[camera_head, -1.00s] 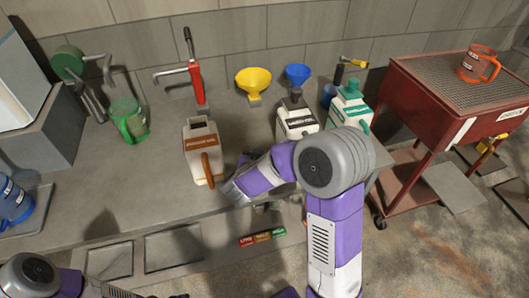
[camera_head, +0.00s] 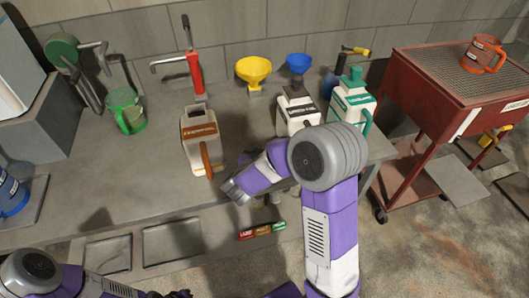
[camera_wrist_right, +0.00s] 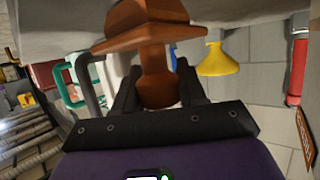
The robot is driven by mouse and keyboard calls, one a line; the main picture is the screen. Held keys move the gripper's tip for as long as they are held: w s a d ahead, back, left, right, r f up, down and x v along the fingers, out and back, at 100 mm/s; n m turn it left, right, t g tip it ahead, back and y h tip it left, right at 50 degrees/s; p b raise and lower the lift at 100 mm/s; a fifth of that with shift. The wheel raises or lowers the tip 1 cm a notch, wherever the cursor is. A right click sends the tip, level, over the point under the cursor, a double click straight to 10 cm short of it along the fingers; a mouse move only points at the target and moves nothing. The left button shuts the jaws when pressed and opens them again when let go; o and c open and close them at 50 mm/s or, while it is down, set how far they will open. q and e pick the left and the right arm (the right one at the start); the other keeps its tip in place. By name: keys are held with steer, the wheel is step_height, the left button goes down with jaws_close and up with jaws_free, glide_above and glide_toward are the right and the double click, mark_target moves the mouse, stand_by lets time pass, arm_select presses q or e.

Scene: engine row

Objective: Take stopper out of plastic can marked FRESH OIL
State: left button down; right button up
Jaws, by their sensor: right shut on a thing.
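The can with a black label (camera_head: 297,122), which seems to read FRESH OIL, stands on the bench with a dark stopper (camera_head: 296,91) in its top. A white can with a brown label and handle (camera_head: 196,150) stands left of it, its top open. My right gripper (camera_head: 233,190) is low, just right of the brown-handled can. In the right wrist view, my right gripper (camera_wrist_right: 158,88) is shut on a brown stopper (camera_wrist_right: 155,62) with a wide flange. My left gripper (camera_head: 180,294) barely shows at the bottom edge; its fingers are unclear.
A white can with green trim (camera_head: 353,98) stands right of the black-labelled can. Behind are a yellow funnel (camera_head: 253,72), a blue funnel (camera_head: 298,62) and a red pump (camera_head: 195,75). A green jug (camera_head: 126,110) stands left. A red cart (camera_head: 420,95) is at right.

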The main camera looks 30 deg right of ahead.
steer(key=o, duration=1.2)
steer(key=p+v, duration=0.1)
steer(key=v, duration=0.5)
steer(key=shift+a+r+p, duration=0.1)
steer(key=shift+r+p, duration=0.1)
steer(key=shift+p, duration=0.15)
steer(key=shift+s+a+r, duration=0.15)
steer(key=shift+s+a, duration=0.3)
